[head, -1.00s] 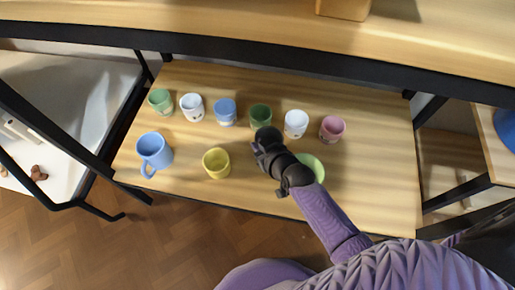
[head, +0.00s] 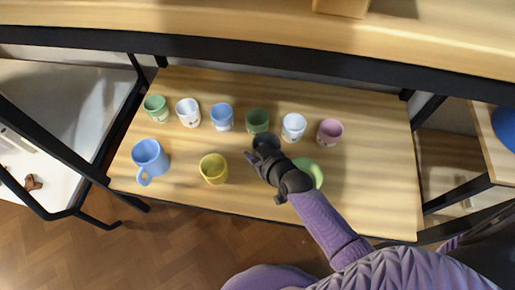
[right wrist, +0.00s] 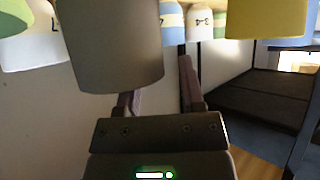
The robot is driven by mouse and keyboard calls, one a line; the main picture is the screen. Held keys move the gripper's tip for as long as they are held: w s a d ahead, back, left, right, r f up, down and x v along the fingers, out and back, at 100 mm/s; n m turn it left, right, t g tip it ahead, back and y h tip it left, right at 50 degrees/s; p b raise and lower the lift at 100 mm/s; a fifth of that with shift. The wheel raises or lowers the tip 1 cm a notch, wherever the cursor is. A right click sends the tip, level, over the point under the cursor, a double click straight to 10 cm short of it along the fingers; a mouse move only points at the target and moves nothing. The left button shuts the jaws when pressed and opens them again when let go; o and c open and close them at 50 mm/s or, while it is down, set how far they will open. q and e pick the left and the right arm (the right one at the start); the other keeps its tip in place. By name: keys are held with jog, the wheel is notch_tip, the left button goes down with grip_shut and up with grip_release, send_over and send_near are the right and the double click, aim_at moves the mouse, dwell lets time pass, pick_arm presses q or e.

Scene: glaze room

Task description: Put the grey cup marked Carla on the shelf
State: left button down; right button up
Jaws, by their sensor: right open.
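A dark grey cup (head: 265,141) stands on the wooden table among other cups. My right gripper (head: 256,160) is right at its near side, open, and partly covers it. In the right wrist view the grey cup (right wrist: 115,50) is large and close. It hides most of one finger, while the other finger shows to its right, apart from it. No name mark shows on the side I see. My left gripper is not in view.
A light green cup (head: 313,170) is partly under my right arm. A black-edged wooden board (head: 220,20) crosses the top.

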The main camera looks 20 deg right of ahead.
jog(key=shift+r, duration=0.15)
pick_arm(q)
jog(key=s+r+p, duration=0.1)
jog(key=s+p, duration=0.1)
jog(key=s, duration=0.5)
pick_arm(e)
jog(key=v, duration=0.3)
jog(key=shift+w+r, duration=0.15)
pick_arm(q)
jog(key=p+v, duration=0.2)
jog(key=p, duration=0.1)
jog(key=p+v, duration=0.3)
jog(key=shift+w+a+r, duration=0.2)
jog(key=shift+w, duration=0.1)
pick_arm(e)
jog(key=v, duration=0.9)
jog(key=shift+f, duration=0.2)
jog(key=shift+s, duration=0.3)
